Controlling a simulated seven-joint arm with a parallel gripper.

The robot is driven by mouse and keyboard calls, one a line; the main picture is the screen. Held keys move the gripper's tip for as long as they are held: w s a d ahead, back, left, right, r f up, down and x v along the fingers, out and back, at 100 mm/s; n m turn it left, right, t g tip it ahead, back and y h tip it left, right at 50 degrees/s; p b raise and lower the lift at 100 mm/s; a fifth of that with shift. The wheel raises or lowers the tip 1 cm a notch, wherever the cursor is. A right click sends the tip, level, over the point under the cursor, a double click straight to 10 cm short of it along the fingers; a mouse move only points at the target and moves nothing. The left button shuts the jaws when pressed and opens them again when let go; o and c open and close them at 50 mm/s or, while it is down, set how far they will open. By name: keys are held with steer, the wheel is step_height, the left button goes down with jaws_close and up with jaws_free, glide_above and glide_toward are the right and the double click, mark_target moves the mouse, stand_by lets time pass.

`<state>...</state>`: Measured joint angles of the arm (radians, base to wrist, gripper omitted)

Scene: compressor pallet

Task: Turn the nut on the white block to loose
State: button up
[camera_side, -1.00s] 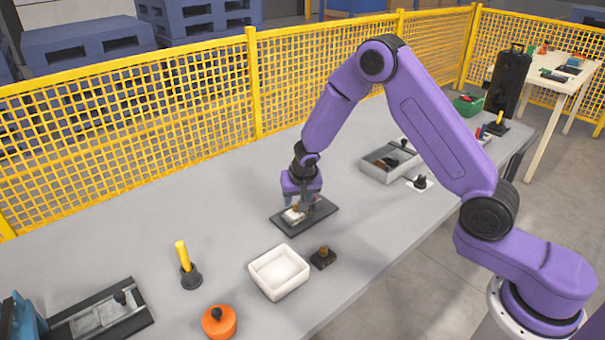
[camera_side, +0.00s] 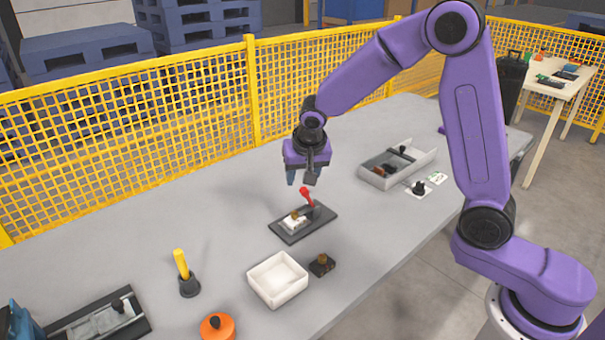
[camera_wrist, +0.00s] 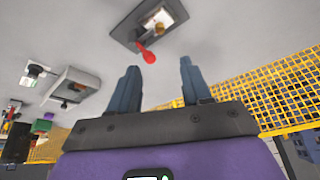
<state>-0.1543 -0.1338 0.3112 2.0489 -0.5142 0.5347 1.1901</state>
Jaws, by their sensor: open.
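The white block (camera_side: 293,222) sits on a dark base plate (camera_side: 290,236) in the middle of the table. A small brass-coloured nut (camera_side: 295,215) is on top of the block. A red-handled clamp (camera_side: 305,191) stands at the plate's back right, beside the block. In the wrist view the white block (camera_wrist: 166,18) and the red handle (camera_wrist: 147,54) show beyond my fingers. My gripper (camera_side: 302,180) is open and empty, above the plate and apart from the block. Its two fingers (camera_wrist: 158,85) are spread wide in the wrist view. The nut's turn position is too small to tell.
A white open bin (camera_side: 278,279) and a dark block with a brass nut (camera_side: 322,264) stand in front. A yellow-handled tool (camera_side: 183,268) stands upright left. A grey tray (camera_side: 398,163) lies right. A yellow mesh fence (camera_side: 130,125) runs along the back.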

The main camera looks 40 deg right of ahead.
mark_target(294, 213)
steer(key=shift+a+r, duration=0.1)
stand_by(0.3)
steer(key=w+a+m+g+h, duration=0.2)
steer(key=w+a+m, duration=0.2)
steer(key=m, duration=0.3)
steer(key=x, duration=1.7)
steer(key=shift+s+d, duration=0.35)
steer(key=shift+d, duration=0.15)
jaws_close()
